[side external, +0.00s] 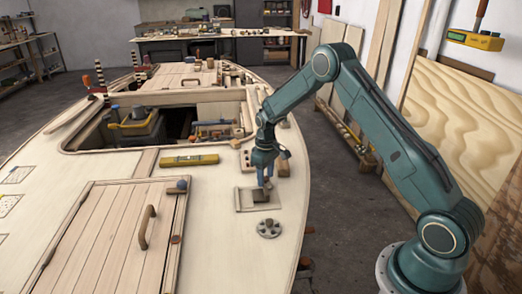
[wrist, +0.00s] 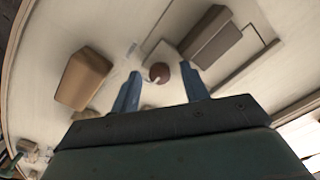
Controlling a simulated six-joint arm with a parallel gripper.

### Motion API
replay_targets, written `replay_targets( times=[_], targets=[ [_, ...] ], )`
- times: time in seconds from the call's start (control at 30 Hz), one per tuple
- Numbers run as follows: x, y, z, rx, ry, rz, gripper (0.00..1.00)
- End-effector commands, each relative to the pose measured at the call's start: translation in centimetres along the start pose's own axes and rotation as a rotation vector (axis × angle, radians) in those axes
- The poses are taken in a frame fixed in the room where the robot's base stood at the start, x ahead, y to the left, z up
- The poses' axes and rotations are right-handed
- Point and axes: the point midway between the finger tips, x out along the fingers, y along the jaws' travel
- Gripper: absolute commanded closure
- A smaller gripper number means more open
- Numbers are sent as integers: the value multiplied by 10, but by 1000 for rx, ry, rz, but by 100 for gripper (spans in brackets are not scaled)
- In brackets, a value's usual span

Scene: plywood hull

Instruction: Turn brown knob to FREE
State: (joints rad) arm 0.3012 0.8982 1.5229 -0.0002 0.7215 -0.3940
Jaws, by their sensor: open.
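The dark brown block (wrist: 212,38) sits beyond the right finger, and a tan-brown block (wrist: 82,78) lies left of the fingers.
A round grey plate with holes (side external: 269,228) lies just in front of the block. A yellow level (side external: 189,160) lies left of my gripper, behind a hatch (side external: 105,232) with a handle. An open cockpit well (side external: 165,125) is farther back.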

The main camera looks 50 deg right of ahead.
Motion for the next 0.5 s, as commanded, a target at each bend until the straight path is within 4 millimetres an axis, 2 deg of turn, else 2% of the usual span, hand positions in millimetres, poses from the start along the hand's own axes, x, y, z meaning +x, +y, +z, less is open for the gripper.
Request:
replay_targets(
  times=[0.5],
  targets=[
    [0, 0, 0, 288, 1, 0, 55]
  ],
)
